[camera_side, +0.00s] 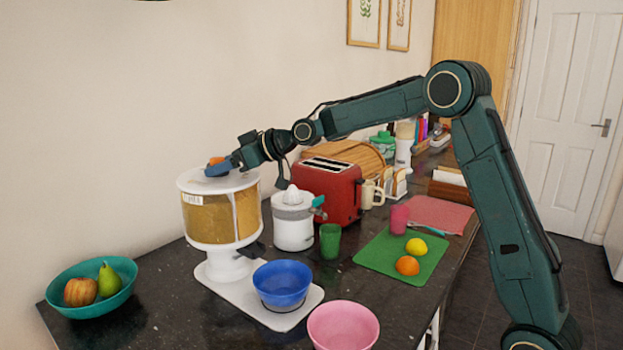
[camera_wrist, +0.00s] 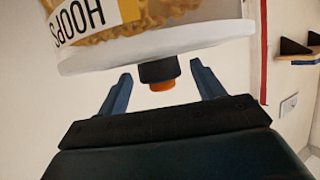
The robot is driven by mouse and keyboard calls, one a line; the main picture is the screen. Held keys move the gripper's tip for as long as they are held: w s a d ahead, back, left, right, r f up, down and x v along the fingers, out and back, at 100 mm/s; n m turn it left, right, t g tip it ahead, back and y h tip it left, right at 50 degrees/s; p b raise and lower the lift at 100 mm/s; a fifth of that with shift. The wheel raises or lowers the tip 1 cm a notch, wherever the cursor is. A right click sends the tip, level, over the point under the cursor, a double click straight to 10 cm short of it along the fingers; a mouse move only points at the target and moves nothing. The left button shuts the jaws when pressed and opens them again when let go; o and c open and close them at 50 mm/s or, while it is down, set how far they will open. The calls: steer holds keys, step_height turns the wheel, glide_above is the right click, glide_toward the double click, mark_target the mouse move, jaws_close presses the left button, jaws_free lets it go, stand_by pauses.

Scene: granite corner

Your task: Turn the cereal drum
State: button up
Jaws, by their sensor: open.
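The cereal drum (camera_side: 222,218) is a clear cylinder of golden cereal with a white lid, on a white pedestal and base plate. A blue bowl (camera_side: 282,282) sits on the base plate. In the wrist view the drum (camera_wrist: 150,22) hangs upside down at the top with a "HOOPS" label. A dark knob (camera_wrist: 159,71) with an orange end sticks out from its white lid. My gripper (camera_wrist: 161,68) is open, with one blue finger on each side of the knob and gaps visible. In the side view my gripper (camera_side: 219,168) is at the lid top, partly covering the knob.
A white juicer (camera_side: 293,222), green cup (camera_side: 330,241) and red toaster (camera_side: 327,190) stand right of the drum. A teal fruit bowl (camera_side: 92,288) is at left, a pink bowl (camera_side: 343,326) in front. A green mat (camera_side: 385,262) holds fruit and a pink cup. The wall is behind.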

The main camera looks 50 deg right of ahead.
steer(key=shift+w+a+f, duration=0.1)
steer(key=shift+w, duration=0.15)
steer(key=shift+c, duration=0.4)
steer(key=c, duration=1.3)
steer(key=shift+n+g+y, duration=0.4)
steer(key=shift+n+y, duration=0.2)
steer(key=shift+y, duration=0.1)
steer(key=shift+w+d+n+g+y, duration=0.1)
steer(key=shift+d+n+g+y, duration=0.25)
steer(key=shift+n+y, duration=0.3)
steer(key=shift+n+g+y, duration=0.55)
steer(key=shift+n+g, duration=0.1)
steer(key=shift+n, duration=0.1)
steer(key=shift+w+n+g+y, duration=0.1)
steer(key=shift+n+g+y, duration=0.8)
steer(key=shift+n+g, duration=0.25)
